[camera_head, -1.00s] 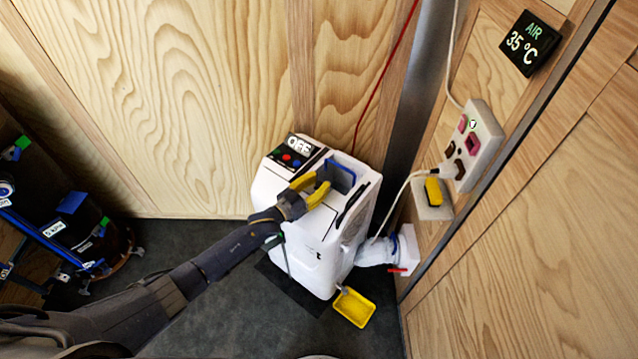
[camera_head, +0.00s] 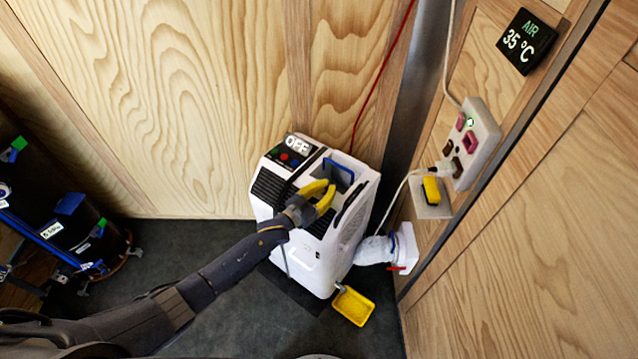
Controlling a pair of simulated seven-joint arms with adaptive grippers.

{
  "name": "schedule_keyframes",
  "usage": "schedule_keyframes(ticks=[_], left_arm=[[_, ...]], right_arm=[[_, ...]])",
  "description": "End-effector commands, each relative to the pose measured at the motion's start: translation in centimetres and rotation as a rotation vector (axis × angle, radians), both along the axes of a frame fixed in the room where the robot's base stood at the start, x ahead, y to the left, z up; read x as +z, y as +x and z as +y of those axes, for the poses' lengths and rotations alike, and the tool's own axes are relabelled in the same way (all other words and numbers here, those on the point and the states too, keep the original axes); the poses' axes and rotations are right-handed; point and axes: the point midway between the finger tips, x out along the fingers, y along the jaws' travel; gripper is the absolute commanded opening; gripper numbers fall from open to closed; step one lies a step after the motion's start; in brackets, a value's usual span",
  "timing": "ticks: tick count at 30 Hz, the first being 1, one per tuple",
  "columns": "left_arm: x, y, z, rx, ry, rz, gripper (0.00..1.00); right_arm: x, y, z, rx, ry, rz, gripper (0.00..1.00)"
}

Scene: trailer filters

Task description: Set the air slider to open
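A white portable air unit (camera_head: 318,262) stands on the dark floor against the wood wall, its display reading OFF. A white flange (camera_head: 405,248) on the right wall joins the unit's pale hose and has a small red tab (camera_head: 397,268) at its lower edge. I cannot tell for certain which part is the air slider. My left gripper (camera_head: 330,187) has yellow fingers, parted and empty, over the unit's top near the blue-edged recess (camera_head: 339,173). I cannot tell whether it touches the unit. My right gripper is not in view.
A yellow tray (camera_head: 353,307) lies on the floor before the unit. A socket panel (camera_head: 478,145) with plugs and a cable is on the right wall, below a display (camera_head: 527,41) reading AIR 35 °C. Dark equipment (camera_head: 75,225) stands at left. Floor between is clear.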

Motion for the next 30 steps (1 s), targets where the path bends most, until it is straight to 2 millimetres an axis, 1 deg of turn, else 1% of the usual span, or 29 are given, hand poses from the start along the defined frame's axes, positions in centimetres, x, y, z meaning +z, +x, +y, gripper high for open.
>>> schedule_keyframes(ticks=[1,3,11,12,20,21,30], left_arm=[[-0.19,-0.73,-0.93,-0.001,-0.003,0.005,0.0],[-0.26,-1.16,-1.56,0.0,0.0,0.006,0.0],[-0.3,-1.36,-1.84,-0.003,0.001,0.006,0.0],[-0.31,-1.38,-1.87,-0.003,0.001,0.006,0.09],[-0.3,-1.24,-1.73,-0.001,0.003,0.005,0.4],[-0.3,-1.23,-1.71,0.0,0.003,0.005,0.41],[-0.33,-1.35,-1.5,0.001,0.004,0.005,0.41]], right_arm=[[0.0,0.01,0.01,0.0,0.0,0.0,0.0],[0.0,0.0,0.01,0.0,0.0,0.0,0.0],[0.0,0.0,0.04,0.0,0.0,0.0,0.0],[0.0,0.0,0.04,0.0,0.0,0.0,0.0],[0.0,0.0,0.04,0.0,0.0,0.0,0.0],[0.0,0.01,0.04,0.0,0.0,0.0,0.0],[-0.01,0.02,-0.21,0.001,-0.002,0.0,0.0]])
